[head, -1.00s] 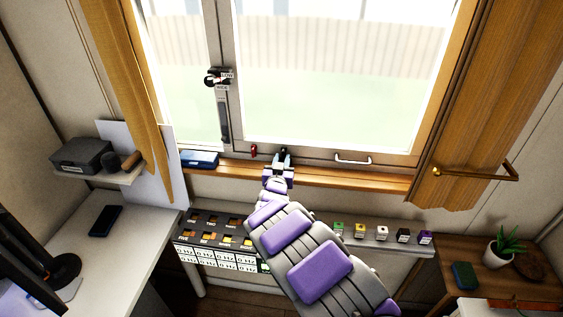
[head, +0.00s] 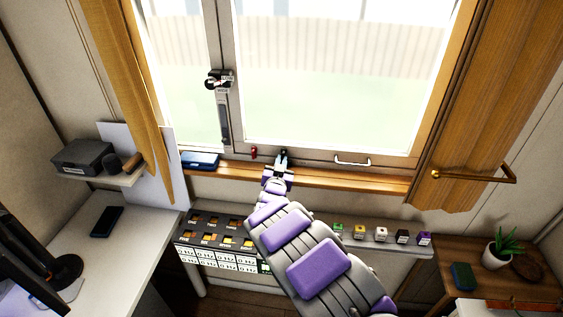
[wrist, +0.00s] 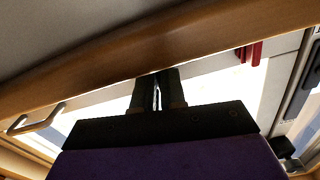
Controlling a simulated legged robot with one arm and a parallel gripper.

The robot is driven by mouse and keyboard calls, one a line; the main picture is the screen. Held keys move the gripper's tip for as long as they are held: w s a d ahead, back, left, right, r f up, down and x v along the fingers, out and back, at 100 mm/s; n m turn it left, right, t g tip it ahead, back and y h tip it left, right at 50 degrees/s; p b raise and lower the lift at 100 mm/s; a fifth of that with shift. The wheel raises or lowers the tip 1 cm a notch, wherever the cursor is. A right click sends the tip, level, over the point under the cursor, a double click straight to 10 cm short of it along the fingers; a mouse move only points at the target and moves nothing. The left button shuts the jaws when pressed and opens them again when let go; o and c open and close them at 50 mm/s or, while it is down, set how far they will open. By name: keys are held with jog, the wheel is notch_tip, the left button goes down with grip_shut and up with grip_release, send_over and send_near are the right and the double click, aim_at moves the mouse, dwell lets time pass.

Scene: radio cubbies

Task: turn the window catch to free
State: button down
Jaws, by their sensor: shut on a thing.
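The window catch (head: 218,79) is a dark fitting with small labels on the grey window post, left of the big pane. The label text is too blurred to read. My gripper (head: 283,154) is at the bottom rail of the window, below and right of the catch and well apart from it. In the wrist view my gripper (wrist: 157,75) has its fingers close together, with a narrow pale gap between them. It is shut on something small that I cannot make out. A dark fitting, possibly the catch, shows at the lower right of the wrist view (wrist: 285,148).
A red fitting (head: 254,152) is just left of my gripper, and a pale pull handle (head: 353,161) is to its right. A blue item (head: 200,160) lies on the sill's left. Curtains (head: 480,100) hang at both sides. Small coloured blocks line the ledge below.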

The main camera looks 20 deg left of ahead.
jog(key=m, duration=0.1)
jog(key=m+p, duration=0.1)
jog(key=m, duration=0.1)
jog(key=m+p, duration=0.1)
jog(key=shift+s+a+r+m, duration=0.1)
jog(key=shift+a+r+m, duration=0.2)
jog(key=shift+a, duration=0.1)
jog(key=m, duration=0.3)
jog(key=m+p, duration=0.1)
jog(key=shift+a+r, duration=0.1)
jog(key=shift+a, duration=0.15)
jog(key=m, duration=0.4)
jog(key=shift+s+a+r+m, duration=0.1)
jog(key=shift+r+m, duration=0.1)
jog(key=shift+m, duration=0.2)
jog(key=shift+r+m+b, duration=0.15)
jog(key=shift+m+b, duration=0.65)
jog(key=shift+m, duration=0.6)
jog(key=c, duration=1.2)
grip_release()
jog(key=shift+d, duration=0.2)
jog(key=shift+r, duration=0.15)
jog(key=shift+a, duration=0.1)
